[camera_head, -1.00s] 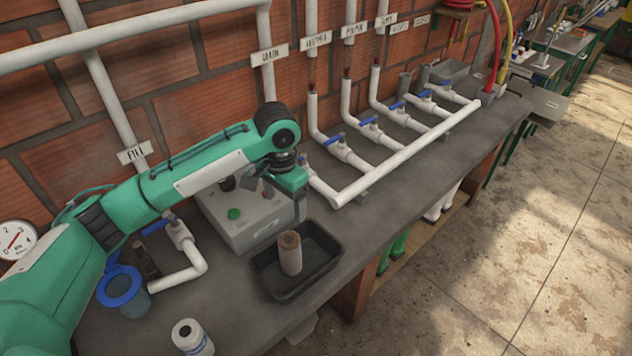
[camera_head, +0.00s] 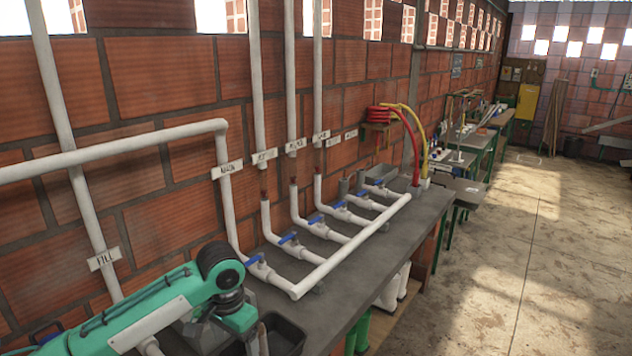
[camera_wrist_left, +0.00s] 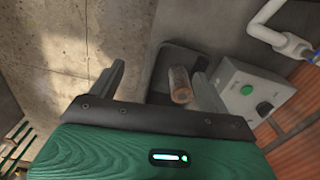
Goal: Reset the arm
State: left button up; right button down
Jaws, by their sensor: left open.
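My left arm comes in at the bottom left of the head view, with the left gripper (camera_head: 240,325) low over the bench near the black tray (camera_head: 292,334). Its fingertips are hard to make out there. In the left wrist view the left gripper (camera_wrist_left: 160,82) has its two dark fingers spread apart. A brown cylinder (camera_wrist_left: 180,85) shows between them in the picture, inside the tray (camera_wrist_left: 160,75). I see no finger closed on it. My right gripper is not in view.
White pipes with blue valves (camera_head: 345,245) run along the bench (camera_head: 425,215) against the brick wall. Red and yellow hoses (camera_head: 405,130) hang farther back. The floor (camera_head: 500,260) to the right is clear.

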pick_arm(q)
jog(key=s+d+f+t+h, duration=0.1)
jog(key=s+d+f+h, duration=0.1)
jog(key=s+d+f, duration=0.3)
jog(key=s+d+f+t+h, duration=0.1)
jog(key=s+d+f+h, duration=0.1)
jog(key=s+f, duration=0.45)
jog(key=s+a+f+n+t+y, duration=0.1)
jog(key=s+a+f+n+y, duration=0.1)
jog(key=s+a, duration=0.6)
jog(key=s+a+f+n+t+y, duration=0.1)
jog(key=s+a+f+n+y, duration=0.15)
jog(key=s+a, duration=0.55)
notch_tip(320, 180, down, 31)
jog(key=s+d+g, duration=0.2)
jog(key=d, duration=0.1)
jog(key=s+a+f, duration=0.2)
jog(key=s+f, duration=0.7)
jog(key=f, duration=0.1)
jog(key=s+a+f+g, duration=0.1)
jog(key=s+f, duration=0.9)
jog(key=shift+a, duration=0.4)
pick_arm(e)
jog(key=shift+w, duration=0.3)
pick_arm(q)
jog(key=shift+r+m+h, duration=0.1)
jog(key=shift+m+h, duration=0.15)
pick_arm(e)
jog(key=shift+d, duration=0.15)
